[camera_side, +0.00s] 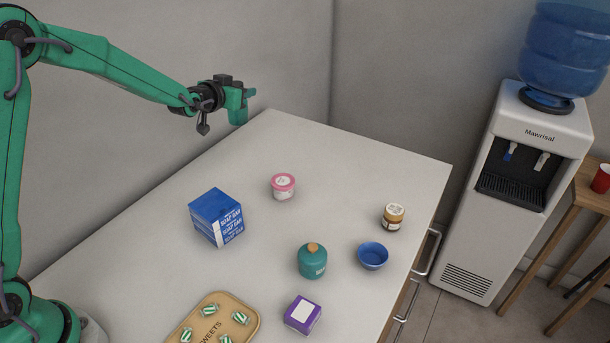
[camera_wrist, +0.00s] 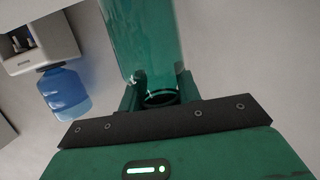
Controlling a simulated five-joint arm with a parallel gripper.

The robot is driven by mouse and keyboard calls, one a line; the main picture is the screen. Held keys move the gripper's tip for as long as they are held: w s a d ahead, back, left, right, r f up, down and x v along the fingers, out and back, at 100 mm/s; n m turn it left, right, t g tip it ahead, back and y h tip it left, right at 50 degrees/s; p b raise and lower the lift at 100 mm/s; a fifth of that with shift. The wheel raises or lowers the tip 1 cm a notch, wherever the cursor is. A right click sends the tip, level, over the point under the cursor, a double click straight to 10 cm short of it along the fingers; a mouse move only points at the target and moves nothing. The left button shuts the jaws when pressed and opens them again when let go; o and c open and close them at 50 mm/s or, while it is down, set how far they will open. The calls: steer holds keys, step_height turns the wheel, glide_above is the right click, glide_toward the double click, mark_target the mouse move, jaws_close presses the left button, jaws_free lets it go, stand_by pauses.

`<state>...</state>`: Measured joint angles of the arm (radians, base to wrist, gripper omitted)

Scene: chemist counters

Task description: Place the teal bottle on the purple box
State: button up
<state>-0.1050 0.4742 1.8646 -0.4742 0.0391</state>
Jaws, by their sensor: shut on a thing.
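My gripper (camera_side: 240,105) is raised over the far left edge of the counter, well away from the purple box. In the wrist view my gripper (camera_wrist: 160,98) is shut on a see-through teal bottle (camera_wrist: 143,40). Its body runs out of the top of that view, so its far end is hidden. In the side view the bottle is hard to tell from my green jaws. The purple box (camera_side: 302,314) with a white label sits at the counter's near side, with nothing on top.
A round teal jar (camera_side: 312,262) with an orange-brown stopper stands just behind the purple box. A blue bowl (camera_side: 372,256), brown jar (camera_side: 393,217), pink-lidded tub (camera_side: 283,186), blue soap boxes (camera_side: 216,217) and sweets tray (camera_side: 246,332) are also on the counter. A water cooler (camera_side: 535,170) stands right.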

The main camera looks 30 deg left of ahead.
steer(key=s+d+r, duration=0.1)
steer(key=s+d, duration=0.2)
steer(key=s, duration=0.4)
steer(key=s+d+r+m+h, duration=0.1)
steer(key=s+d, duration=0.2)
steer(key=s, duration=0.4)
steer(key=shift+s+d+h, duration=0.3)
steer(key=shift+s+d, duration=0.05)
steer(key=shift+n+y, duration=0.5)
steer(key=shift+y, duration=0.3)
steer(key=w+a, duration=0.2)
steer(key=w, duration=0.3)
steer(key=w+a+f, duration=0.1)
steer(key=w+a, duration=0.1)
steer(key=w, duration=0.2)
steer(key=w+a+f, duration=0.1)
steer(key=w+a, duration=0.1)
steer(key=w, duration=0.3)
steer(key=shift+w+a, duration=0.35)
steer(key=w+a+f+n+y, duration=0.1)
steer(key=w+a+f, duration=0.5)
steer(key=w+a, duration=0.2)
steer(key=shift+w+a, duration=0.35)
steer(key=shift+w, duration=0.8)
steer(key=shift+f, duration=4.8)
steer(key=o, duration=1.1)
